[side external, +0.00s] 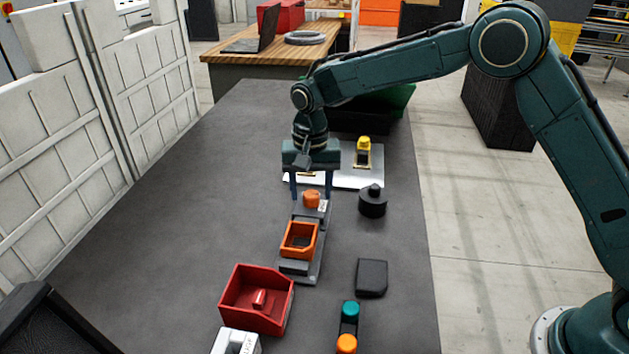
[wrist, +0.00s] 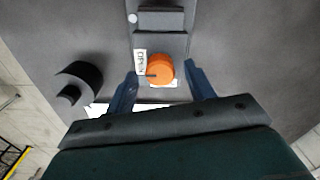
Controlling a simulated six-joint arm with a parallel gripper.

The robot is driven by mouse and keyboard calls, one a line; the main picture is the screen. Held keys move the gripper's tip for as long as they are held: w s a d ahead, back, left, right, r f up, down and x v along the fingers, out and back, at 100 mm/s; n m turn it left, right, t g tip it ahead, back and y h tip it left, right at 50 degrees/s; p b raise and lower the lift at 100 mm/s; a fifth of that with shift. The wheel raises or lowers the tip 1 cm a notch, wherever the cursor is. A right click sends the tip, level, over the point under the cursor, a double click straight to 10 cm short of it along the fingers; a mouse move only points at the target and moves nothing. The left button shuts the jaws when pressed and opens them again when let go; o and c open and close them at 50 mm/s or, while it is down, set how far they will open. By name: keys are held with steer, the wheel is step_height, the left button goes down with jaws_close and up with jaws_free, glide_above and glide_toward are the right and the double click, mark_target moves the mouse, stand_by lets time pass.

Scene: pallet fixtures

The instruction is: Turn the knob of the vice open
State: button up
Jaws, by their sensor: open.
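The vice (side external: 313,213) is a grey fixture in the middle of the table, with an orange knob (side external: 312,198) at its far end. In the wrist view the orange knob (wrist: 160,69) shows a dark pointer mark towards the left, beside a white label (wrist: 140,62) whose lettering is too small to read surely. My gripper (side external: 311,197) is above the knob and points down. In the wrist view its two blue fingers (wrist: 160,68) are open, one on each side of the knob, with a gap to it on both sides. Whether the fingertips reach knob height is unclear.
An orange open tray (side external: 286,246) sits on the near part of the fixture. A black round part (side external: 372,203) stands to the right. A pale plate (side external: 375,178) with a yellow-topped part (side external: 363,147) lies behind. A red bin (side external: 232,301) is in front. The table's left side is clear.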

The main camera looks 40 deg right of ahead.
mark_target(311, 193)
step_height(311, 193, up, 14)
steer(key=shift+f, duration=0.25)
stand_by(0.4)
steer(key=s+d+r+n+t, duration=0.1)
steer(key=s+d+r+n, duration=0.1)
steer(key=s+d+r, duration=0.45)
steer(key=s+d+r+n+t, duration=0.1)
steer(key=s+d+r+t, duration=0.15)
steer(key=s, duration=0.75)
steer(key=s+d+f+n+t, duration=0.1)
steer(key=s+d+f, duration=0.1)
steer(key=s, duration=0.7)
steer(key=s+d+f+n+t, duration=0.1)
steer(key=s+d+f+n, duration=0.1)
steer(key=s, duration=0.7)
steer(key=shift+s+d+f, duration=0.25)
steer(key=shift+d+f, duration=0.45)
steer(key=shift+d, duration=0.35)
